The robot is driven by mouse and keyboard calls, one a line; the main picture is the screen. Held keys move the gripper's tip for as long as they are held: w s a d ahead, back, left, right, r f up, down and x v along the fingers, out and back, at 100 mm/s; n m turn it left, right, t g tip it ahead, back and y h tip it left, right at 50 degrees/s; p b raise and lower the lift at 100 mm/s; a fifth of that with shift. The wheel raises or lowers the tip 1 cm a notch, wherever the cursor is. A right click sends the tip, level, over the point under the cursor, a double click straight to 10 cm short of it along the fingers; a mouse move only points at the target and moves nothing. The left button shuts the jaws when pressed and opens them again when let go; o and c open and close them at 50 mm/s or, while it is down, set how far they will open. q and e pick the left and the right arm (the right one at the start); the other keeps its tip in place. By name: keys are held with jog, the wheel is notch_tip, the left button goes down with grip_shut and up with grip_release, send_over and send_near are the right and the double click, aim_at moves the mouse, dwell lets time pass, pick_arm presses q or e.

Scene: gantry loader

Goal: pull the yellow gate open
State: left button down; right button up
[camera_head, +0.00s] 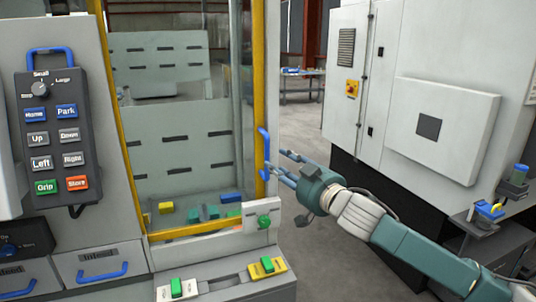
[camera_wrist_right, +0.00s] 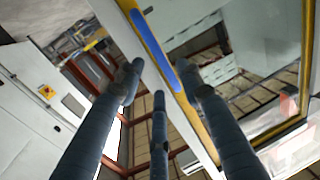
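The yellow gate (camera_head: 258,100) is a yellow-framed clear panel on the front of the machine cell. It looks closed in its frame. A blue upright handle (camera_head: 264,153) sits on its right edge. My right gripper (camera_head: 280,164) is just right of the handle, its fingers pointing at it. In the right wrist view the gripper (camera_wrist_right: 162,75) has its fingers spread, and the blue handle (camera_wrist_right: 155,50) shows between and beyond their tips. I see no clear contact. My left gripper is out of view.
A control pendant (camera_head: 61,140) with several buttons hangs at left. A white cabinet (camera_head: 440,125) stands behind my right arm. Below the gate are a green-button box (camera_head: 262,217) and a panel with green switches. Coloured blocks lie inside the cell. Floor between cell and cabinet is clear.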

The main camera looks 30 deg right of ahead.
aim_at(268, 175)
jog(key=shift+w+d+p, duration=0.2)
jog(key=shift+w+p, duration=1.1)
jog(key=shift+w, duration=2.25)
grip_shut()
